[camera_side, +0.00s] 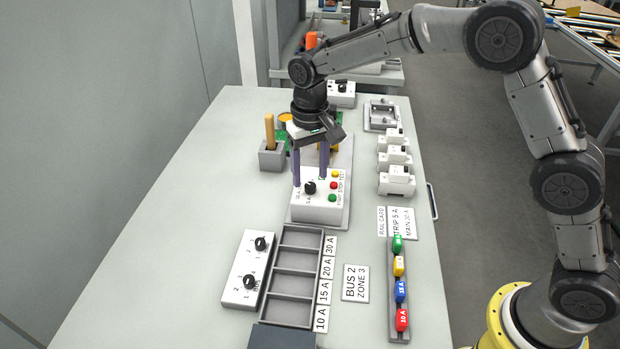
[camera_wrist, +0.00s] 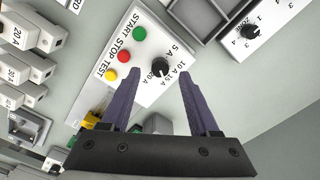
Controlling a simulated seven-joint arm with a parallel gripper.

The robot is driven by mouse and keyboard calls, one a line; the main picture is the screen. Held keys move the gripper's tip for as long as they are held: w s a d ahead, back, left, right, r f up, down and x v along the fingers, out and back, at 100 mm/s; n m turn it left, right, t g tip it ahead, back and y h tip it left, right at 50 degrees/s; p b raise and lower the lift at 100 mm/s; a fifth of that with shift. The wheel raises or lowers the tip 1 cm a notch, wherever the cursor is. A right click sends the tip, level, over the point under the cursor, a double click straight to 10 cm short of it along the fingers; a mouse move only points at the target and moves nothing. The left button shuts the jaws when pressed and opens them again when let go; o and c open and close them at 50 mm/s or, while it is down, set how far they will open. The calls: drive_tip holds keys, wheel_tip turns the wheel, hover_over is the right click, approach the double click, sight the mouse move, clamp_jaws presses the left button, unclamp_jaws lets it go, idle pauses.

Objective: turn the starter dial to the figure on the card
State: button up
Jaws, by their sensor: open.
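The starter box (camera_side: 319,207) is white, with a black dial (camera_side: 310,187), and yellow, red and green buttons beside it. The dial (camera_wrist: 160,68) also shows in the wrist view, with 5 A, 10 A, 15 A and 20 A printed around it; I cannot surely tell which figure it points to. My gripper (camera_side: 310,181) points down over the box, its purple fingers spread apart. In the wrist view my gripper (camera_wrist: 158,79) is open and empty, a fingertip to each side of the dial, with no visible contact. The card (camera_side: 401,223) reads TRIP 5 A, MAIN 20 A.
A two-dial white box (camera_side: 247,270) and a grey compartment tray (camera_side: 291,272) stand in front. A rack of coloured plugs (camera_side: 400,290) lies front right. White breakers (camera_side: 396,165) line the right. A grey holder (camera_side: 271,157) with a wooden handle stands behind left. The table's left is clear.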

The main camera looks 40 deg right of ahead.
sight(310, 188)
drive_tip(key=shift+f, duration=1.25)
clamp_jaws()
